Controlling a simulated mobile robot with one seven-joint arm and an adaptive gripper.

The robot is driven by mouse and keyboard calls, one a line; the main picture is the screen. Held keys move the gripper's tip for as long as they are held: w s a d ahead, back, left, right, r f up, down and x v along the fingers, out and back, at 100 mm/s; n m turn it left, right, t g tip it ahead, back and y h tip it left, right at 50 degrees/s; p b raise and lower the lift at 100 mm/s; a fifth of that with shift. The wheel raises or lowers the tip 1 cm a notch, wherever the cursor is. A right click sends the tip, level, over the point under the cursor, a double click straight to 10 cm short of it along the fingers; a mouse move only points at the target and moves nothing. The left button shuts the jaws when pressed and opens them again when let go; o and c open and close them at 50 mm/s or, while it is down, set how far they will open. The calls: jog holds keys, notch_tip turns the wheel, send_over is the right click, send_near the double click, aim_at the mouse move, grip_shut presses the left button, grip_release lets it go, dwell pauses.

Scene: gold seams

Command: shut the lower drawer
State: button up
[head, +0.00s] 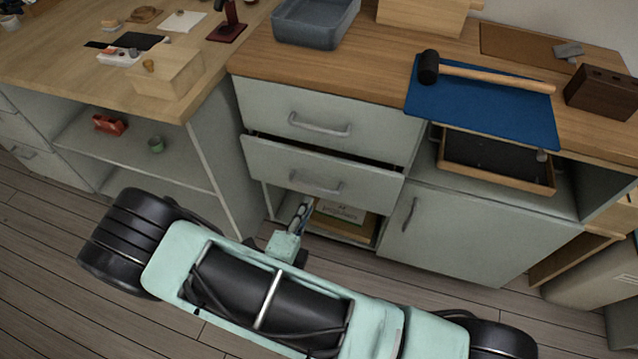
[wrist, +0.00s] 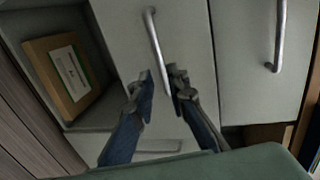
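The lower drawer (head: 275,167) is a pale grey-green front with a metal bar handle (head: 316,183). It stands slightly out, with a dark gap along its top edge under the upper drawer (head: 290,112). My gripper (head: 304,208) is low in front of the lower drawer, near its handle. In the wrist view the picture is turned, and the lower drawer (wrist: 125,40) fills the middle. My gripper (wrist: 162,82) is open there, its two fingers on either side of the end of the handle (wrist: 155,40). Whether they touch it I cannot tell.
Below the drawer is an open compartment with a framed box (head: 345,217). A cupboard door (head: 440,235) is to the right, with a wooden tray (head: 497,178) in an open shelf above it. A blue mat (head: 470,110) with a mallet (head: 490,77) overhangs the worktop.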

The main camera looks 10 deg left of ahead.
aim_at(320, 177)
jog(key=b+x, duration=0.1)
jog(key=x, duration=0.7)
jog(key=shift+w+d+f, duration=0.1)
jog(key=shift+w, duration=0.1)
grip_shut()
jog(key=shift+w, duration=0.1)
jog(key=shift+r+x, duration=0.2)
jog(key=shift+x, duration=0.65)
jog(key=shift+r+x, duration=0.15)
jog(key=shift+x, duration=0.7)
jog(key=shift+w+r, duration=0.1)
